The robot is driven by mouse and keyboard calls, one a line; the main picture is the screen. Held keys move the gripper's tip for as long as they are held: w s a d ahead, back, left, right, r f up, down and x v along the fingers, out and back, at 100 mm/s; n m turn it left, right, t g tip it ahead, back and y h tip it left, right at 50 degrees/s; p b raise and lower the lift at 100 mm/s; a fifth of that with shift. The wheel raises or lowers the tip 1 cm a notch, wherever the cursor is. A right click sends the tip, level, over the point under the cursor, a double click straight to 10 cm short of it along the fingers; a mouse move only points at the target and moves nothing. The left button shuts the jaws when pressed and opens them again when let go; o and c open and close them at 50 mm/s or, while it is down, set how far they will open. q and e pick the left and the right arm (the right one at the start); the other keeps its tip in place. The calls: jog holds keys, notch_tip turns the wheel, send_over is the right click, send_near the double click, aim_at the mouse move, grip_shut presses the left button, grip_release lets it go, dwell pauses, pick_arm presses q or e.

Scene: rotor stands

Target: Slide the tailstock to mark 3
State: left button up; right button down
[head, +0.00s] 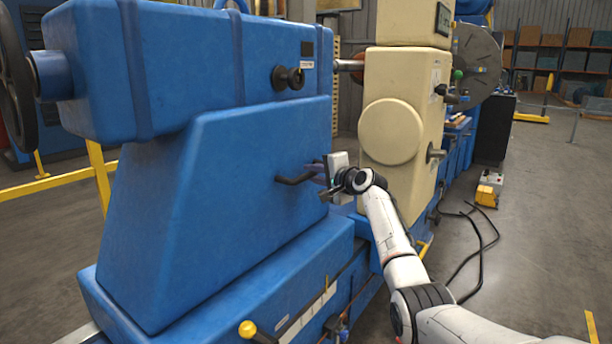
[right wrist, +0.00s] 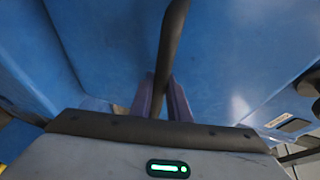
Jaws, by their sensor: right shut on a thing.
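The tailstock (head: 240,190) is a large blue casting that fills the left half of the head view. A dark bar handle (head: 292,180) sticks out of its side. My right gripper (head: 320,180) is at the outer end of this handle. In the right wrist view the dark handle (right wrist: 172,50) runs down between the two purple fingers (right wrist: 160,98), which are shut on it. A white scale strip (head: 305,315) lies along the bed below the tailstock; its marks are too small to read. My left gripper is not in view.
A lever with a yellow knob (head: 247,328) stands at the tailstock's lower front. A cream housing (head: 400,130) stands just beyond my right gripper. Black cables (head: 475,245) lie on the floor at right. Yellow rails (head: 50,187) are at left.

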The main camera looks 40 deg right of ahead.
jog(key=c, duration=1.8)
grip_release()
jog(key=shift+s+d+r, duration=0.1)
jog(key=shift+d+r, duration=0.15)
jog(key=shift+d, duration=0.15)
jog(key=shift+o, duration=0.6)
jog(key=shift+f, duration=0.1)
jog(key=shift+a, duration=0.15)
jog(key=shift+f, duration=0.1)
jog(key=p+v, duration=0.1)
jog(key=v, duration=0.9)
